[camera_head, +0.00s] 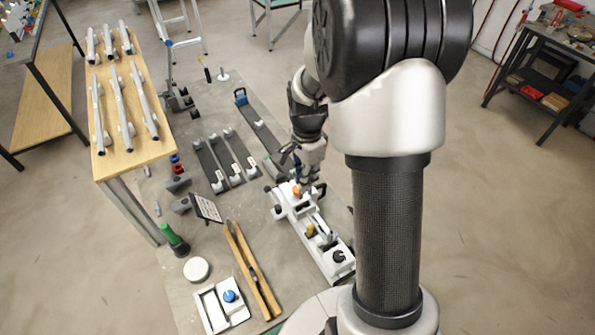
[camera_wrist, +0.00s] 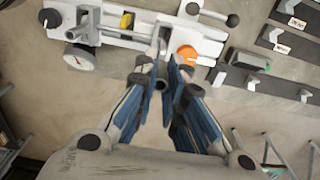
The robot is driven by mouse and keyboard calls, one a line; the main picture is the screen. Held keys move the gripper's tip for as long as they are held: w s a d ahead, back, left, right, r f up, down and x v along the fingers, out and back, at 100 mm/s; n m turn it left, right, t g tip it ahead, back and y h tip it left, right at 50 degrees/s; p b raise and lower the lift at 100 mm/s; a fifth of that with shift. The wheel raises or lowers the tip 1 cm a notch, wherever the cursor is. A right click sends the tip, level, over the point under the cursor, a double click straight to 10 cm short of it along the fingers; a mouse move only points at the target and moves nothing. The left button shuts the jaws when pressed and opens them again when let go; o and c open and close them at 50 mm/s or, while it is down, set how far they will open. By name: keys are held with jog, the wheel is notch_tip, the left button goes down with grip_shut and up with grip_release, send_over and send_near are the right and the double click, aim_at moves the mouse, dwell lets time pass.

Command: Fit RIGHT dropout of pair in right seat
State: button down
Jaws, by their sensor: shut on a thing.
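The white frame jig (camera_head: 325,246) lies on the grey bench, with an orange knob (camera_head: 297,191) at its far end. In the wrist view the jig (camera_wrist: 115,37) runs across the top, with its orange knob (camera_wrist: 187,53) just right of my fingertips. My gripper (camera_wrist: 166,80), with blue finger pads, is shut on a small grey part with a round end (camera_wrist: 162,85), which I take to be the dropout. The pads hide most of it. It is at the jig's edge beside the knob. I cannot tell whether it touches a seat. In the head view my arm hides the held part.
A dial gauge (camera_wrist: 79,58) and a yellow piece (camera_wrist: 126,20) are on the jig. Dark labelled fixtures (camera_head: 226,160) lie left of it. A wooden table (camera_head: 132,120) bears several grey tubes.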

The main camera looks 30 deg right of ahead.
aim_at(305, 191)
jog(key=shift+f+b, duration=3.2)
jog(key=shift+f, duration=1.05)
jog(key=c, duration=1.6)
grip_release()
notch_tip(305, 191, up, 12)
jog(key=shift+r, duration=0.1)
jog(key=shift+a, duration=0.1)
